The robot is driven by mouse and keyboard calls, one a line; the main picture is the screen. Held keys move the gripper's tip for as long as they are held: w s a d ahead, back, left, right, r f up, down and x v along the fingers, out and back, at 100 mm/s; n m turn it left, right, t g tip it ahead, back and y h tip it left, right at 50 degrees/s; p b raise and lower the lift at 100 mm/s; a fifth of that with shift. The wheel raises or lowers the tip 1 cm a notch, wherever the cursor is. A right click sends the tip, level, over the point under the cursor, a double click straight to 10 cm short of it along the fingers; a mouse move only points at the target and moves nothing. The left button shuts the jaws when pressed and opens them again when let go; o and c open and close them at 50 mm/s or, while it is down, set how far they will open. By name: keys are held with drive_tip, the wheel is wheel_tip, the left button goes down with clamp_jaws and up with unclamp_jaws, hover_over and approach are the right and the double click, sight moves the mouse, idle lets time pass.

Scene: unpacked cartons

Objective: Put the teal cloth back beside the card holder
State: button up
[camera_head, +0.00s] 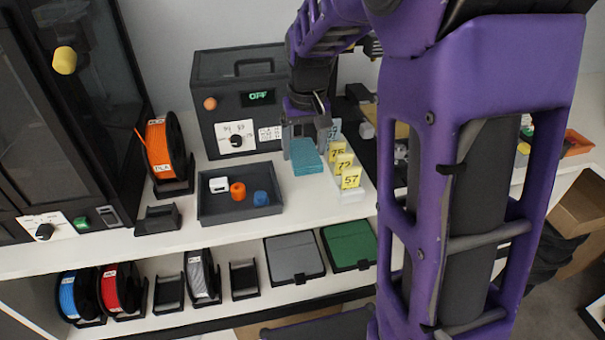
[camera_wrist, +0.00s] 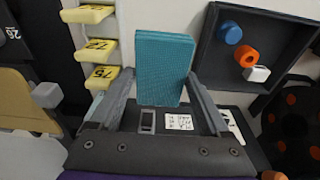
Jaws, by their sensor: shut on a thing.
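The teal cloth (camera_head: 306,157) is a folded, flat block between the fingers of my gripper (camera_head: 302,138), above the white shelf just left of the card holder. In the wrist view the cloth (camera_wrist: 164,68) sits between both fingers of my gripper (camera_wrist: 162,95), which is shut on it. The card holder (camera_head: 353,193) is a white stepped stand with yellow numbered cards (camera_head: 351,177). The cards also show in the wrist view (camera_wrist: 97,48), left of the cloth and apart from it. Whether the cloth touches the shelf is hard to tell.
A dark tray (camera_head: 238,211) with white, orange and blue pieces lies left of the cloth. A dark grey box (camera_head: 239,95) with a display reading OFF stands behind. An orange spool (camera_head: 163,155) stands further left. Bare white shelf (camera_head: 302,205) lies in front of the cloth.

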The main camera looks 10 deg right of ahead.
sight(303, 183)
wheel_tip(303, 183, down, 7)
drive_tip(key=shift+b, duration=0.5)
drive_tip(key=shift+f, duration=0.2)
drive_tip(key=o, duration=1)
drive_tip(key=r, duration=0.4)
drive_tip(key=s+r+p, duration=0.1)
drive_tip(key=r, duration=0.3)
drive_tip(key=r+p, duration=0.1)
drive_tip(key=r, duration=0.3)
drive_tip(key=shift+s+r, duration=0.2)
drive_tip(key=shift+s, duration=0.2)
